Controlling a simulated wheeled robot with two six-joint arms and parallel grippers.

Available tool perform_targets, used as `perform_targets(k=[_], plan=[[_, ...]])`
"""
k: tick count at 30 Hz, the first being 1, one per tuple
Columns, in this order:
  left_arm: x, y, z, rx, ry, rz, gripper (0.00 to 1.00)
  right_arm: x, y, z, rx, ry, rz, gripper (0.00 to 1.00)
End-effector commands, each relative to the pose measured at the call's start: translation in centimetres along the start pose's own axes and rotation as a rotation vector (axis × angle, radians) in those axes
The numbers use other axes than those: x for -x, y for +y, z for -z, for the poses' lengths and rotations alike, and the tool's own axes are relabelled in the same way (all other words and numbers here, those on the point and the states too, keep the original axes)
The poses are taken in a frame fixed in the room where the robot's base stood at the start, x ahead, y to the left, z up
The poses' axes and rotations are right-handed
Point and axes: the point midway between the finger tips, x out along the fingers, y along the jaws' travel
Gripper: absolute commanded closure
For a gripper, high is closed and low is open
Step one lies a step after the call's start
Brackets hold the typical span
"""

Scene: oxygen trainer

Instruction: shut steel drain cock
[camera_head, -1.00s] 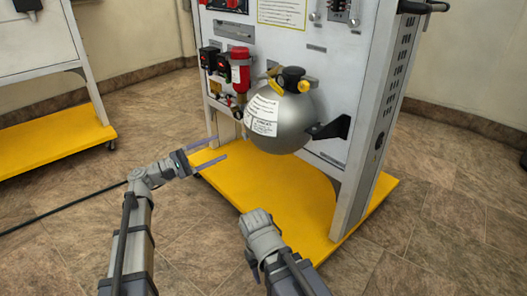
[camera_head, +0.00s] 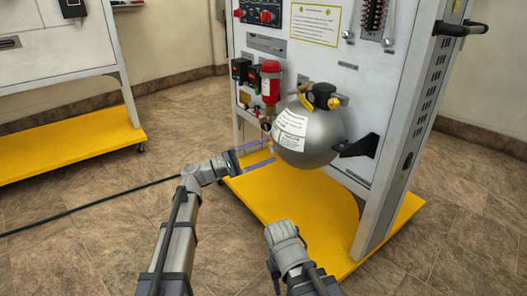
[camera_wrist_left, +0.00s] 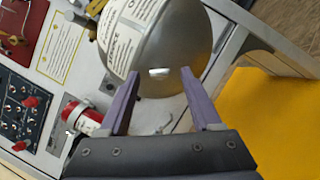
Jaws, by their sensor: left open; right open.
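The steel drain cock is hard to pick out. A small pale metal fitting (camera_wrist_left: 165,129) shows on the panel between my left fingers in the left wrist view, but I cannot tell whether it is the cock. My left gripper (camera_head: 272,152) is open and empty, its fingertips at the lower left of the round steel tank (camera_head: 322,142). In the left wrist view its two purple fingers (camera_wrist_left: 160,73) lie across the picture of the tank (camera_wrist_left: 175,45); contact cannot be told. My right gripper (camera_head: 284,234) is low in front of the yellow base; its fingertips are not clear.
A red-topped cylinder (camera_head: 271,80) and a dark regulator (camera_head: 240,70) hang on the white panel (camera_head: 310,62) left of the tank. A black bracket (camera_head: 358,146) sticks out at its right. The yellow base (camera_head: 310,205) spreads below. A cable (camera_head: 90,205) lies on the floor.

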Motion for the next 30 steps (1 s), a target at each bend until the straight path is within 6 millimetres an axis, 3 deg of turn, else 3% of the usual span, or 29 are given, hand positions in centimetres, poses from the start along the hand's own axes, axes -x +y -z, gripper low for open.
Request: perform_targets(k=[6,24,30], plan=[[-0.04,-0.02,0.01,0.000,0.000,0.000,0.35,-0.01,0.00,0.00,0.000,0.000,0.000,0.50],[-0.02,-0.03,0.00,0.000,0.000,0.000,1.00,-0.01,0.00,0.00,0.000,0.000,0.000,0.50],[-0.01,-0.03,0.00,0.000,0.000,0.001,1.00,0.00,0.00,0.00,0.000,0.000,0.000,0.50]])
